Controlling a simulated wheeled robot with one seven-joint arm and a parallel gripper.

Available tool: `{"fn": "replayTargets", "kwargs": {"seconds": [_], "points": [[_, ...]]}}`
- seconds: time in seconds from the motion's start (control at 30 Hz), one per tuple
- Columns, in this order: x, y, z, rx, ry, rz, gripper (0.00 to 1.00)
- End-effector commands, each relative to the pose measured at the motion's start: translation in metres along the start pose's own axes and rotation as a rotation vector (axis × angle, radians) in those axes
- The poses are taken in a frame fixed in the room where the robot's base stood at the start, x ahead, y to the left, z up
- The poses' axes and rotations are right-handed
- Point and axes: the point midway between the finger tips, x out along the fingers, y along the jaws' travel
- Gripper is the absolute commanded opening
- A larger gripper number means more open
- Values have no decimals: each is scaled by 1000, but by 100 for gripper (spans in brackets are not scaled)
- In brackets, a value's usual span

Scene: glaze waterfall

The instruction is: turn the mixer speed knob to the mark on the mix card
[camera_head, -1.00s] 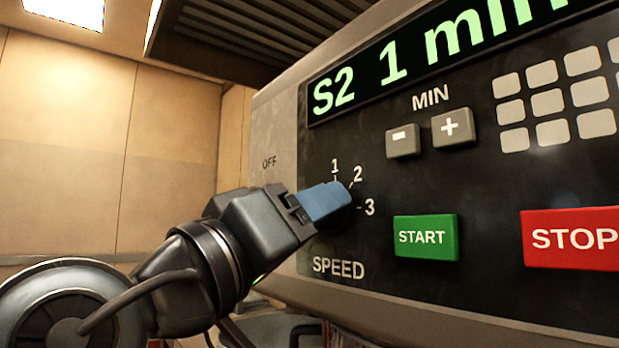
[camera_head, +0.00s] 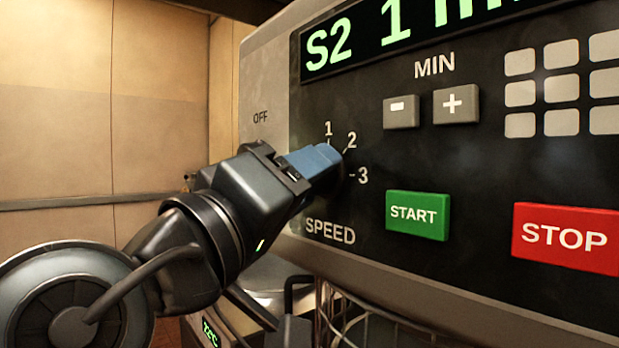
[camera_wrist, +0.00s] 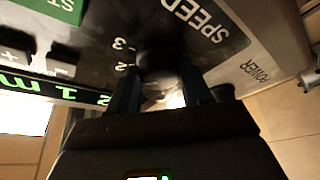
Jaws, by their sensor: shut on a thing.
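The speed knob is mostly hidden behind my gripper's blue fingers in the head view; it shows as a dark round shape in the wrist view (camera_wrist: 160,62). My gripper (camera_head: 325,160) is shut on it, the fingers reaching in from the lower left. The dial marks OFF, 1, 2 and 3 show around it on the mixer panel (camera_head: 340,95). The knob's pointer is hidden, so I cannot tell its setting. The display (camera_head: 390,35) reads "S2 1 min", partly cut off. I see no mix card.
A green START button (camera_head: 417,214) and a red STOP button (camera_head: 566,238) lie right of the knob. Grey minus (camera_head: 400,112) and plus (camera_head: 456,104) keys sit above START. A wire guard (camera_head: 370,325) shows below the panel. Free room lies left, towards the tan wall (camera_head: 60,130).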

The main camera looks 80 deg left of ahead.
Motion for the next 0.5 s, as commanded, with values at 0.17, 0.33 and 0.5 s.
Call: {"fn": "replayTargets", "kwargs": {"seconds": [0.17, 0.33, 0.5], "points": [[1, 1, 0, 1, 1, 2, 62], [1, 1, 0, 1, 0, 2, 73], [0, 0, 0, 1, 0, 1, 73]]}}
